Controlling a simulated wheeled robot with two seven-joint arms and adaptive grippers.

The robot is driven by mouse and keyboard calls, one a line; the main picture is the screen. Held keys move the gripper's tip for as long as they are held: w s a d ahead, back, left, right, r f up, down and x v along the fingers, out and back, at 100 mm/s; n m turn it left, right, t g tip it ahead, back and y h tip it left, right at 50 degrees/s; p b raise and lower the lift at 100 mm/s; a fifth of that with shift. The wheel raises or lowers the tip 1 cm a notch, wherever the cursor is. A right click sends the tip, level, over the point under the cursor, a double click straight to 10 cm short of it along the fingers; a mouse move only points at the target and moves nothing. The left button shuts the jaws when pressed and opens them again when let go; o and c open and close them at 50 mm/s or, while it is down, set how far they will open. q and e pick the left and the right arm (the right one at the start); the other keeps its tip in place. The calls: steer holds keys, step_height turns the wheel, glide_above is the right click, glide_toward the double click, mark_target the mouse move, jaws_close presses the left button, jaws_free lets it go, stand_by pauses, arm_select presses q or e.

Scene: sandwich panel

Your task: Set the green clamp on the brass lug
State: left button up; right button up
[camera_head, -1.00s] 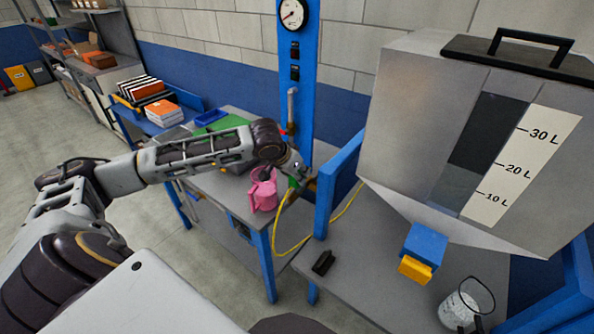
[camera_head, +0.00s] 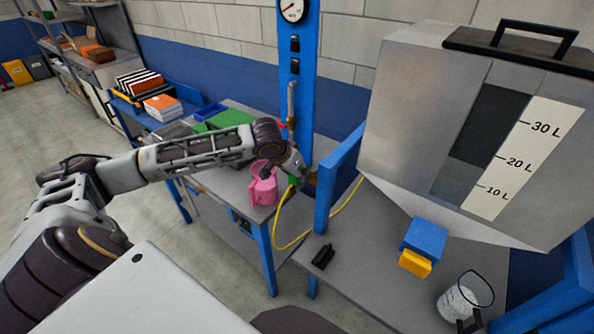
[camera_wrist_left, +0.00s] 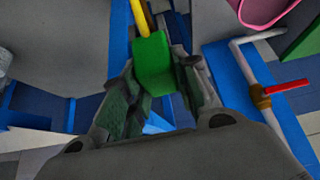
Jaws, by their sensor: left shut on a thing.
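The green clamp (camera_head: 292,181) is between the fingers of my left gripper (camera_head: 294,176), close beside the blue column. In the left wrist view the clamp is a green block (camera_wrist_left: 153,64) with the fingers (camera_wrist_left: 155,85) shut on its two sides. A yellow cable (camera_head: 279,225) runs from the clamp and hangs in a loop. A small brownish patch (camera_head: 311,179) by the column, right of the clamp, looks like the brass lug, but it is mostly hidden. I cannot tell whether the clamp touches it. My right gripper is not in view.
A pink mug (camera_head: 264,187) stands just left of the clamp. The blue column (camera_head: 300,110) carries a gauge and switches. A pipe valve with a red handle (camera_wrist_left: 287,87) is near the gripper. A blue frame post (camera_head: 327,195) stands to the right, before a large tank (camera_head: 415,110).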

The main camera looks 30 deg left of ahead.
arm_select(q)
steer(key=shift+f, duration=0.55)
stand_by(0.7)
steer(key=o, duration=1.2)
steer(key=v, duration=1.2)
stand_by(0.9)
